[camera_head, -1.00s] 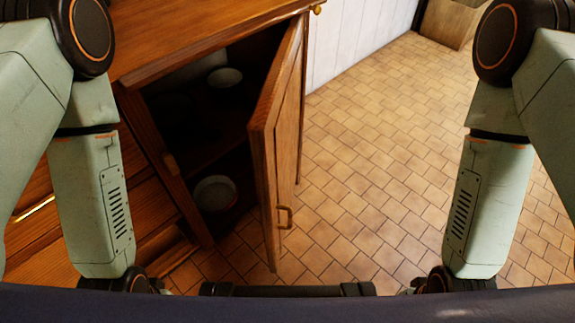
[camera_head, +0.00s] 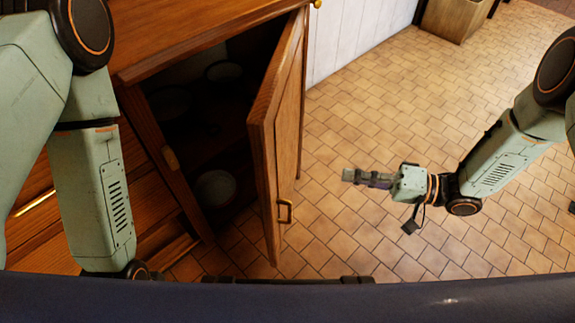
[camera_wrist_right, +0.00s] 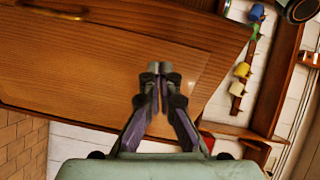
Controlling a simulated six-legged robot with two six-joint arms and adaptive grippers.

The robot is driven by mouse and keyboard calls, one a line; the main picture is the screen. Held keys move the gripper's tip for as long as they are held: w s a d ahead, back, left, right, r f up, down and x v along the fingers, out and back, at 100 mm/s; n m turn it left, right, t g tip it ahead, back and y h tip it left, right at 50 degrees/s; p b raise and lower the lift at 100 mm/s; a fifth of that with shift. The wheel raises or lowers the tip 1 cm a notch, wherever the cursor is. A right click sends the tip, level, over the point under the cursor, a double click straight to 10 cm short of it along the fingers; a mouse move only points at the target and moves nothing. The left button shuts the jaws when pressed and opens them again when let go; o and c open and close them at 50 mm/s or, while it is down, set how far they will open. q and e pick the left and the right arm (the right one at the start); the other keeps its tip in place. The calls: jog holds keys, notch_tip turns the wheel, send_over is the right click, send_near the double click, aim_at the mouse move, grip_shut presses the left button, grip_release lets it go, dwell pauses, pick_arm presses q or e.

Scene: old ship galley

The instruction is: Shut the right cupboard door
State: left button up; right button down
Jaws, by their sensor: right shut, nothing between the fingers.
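The right cupboard door (camera_head: 287,130) is wooden and stands wide open in the head view, with a brass handle (camera_head: 285,211) low on its face. The cupboard (camera_head: 180,190) is open behind it, its inside dark. My right gripper (camera_head: 348,175) is shut and empty, to the right of the door and apart from it, above the tiled floor. In the right wrist view the shut fingertips (camera_wrist_right: 158,68) point at a large wooden panel, with a brass handle at the upper left. My left arm shows at the left, but its gripper is out of view.
Bowls (camera_head: 215,188) stand on the cupboard shelves. The wooden counter top (camera_head: 190,35) lies above. A wooden box (camera_head: 452,18) stands on the floor at the back right. The tiled floor (camera_head: 370,120) right of the door is clear. Coloured cups (camera_wrist_right: 238,88) hang on a rack in the wrist view.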

jog(key=s+g, duration=0.1)
jog(key=m+y+b, duration=0.1)
jog(key=m+b, duration=0.1)
jog(key=b, duration=0.1)
send_near(272, 166)
jog(key=a, duration=0.3)
jog(key=w+a, duration=0.1)
jog(key=a, duration=0.2)
jog(key=shift+w+a+f, duration=0.1)
jog(key=shift+w+a, duration=0.15)
jog(key=shift+a, duration=0.05)
jog(key=shift+a, duration=0.2)
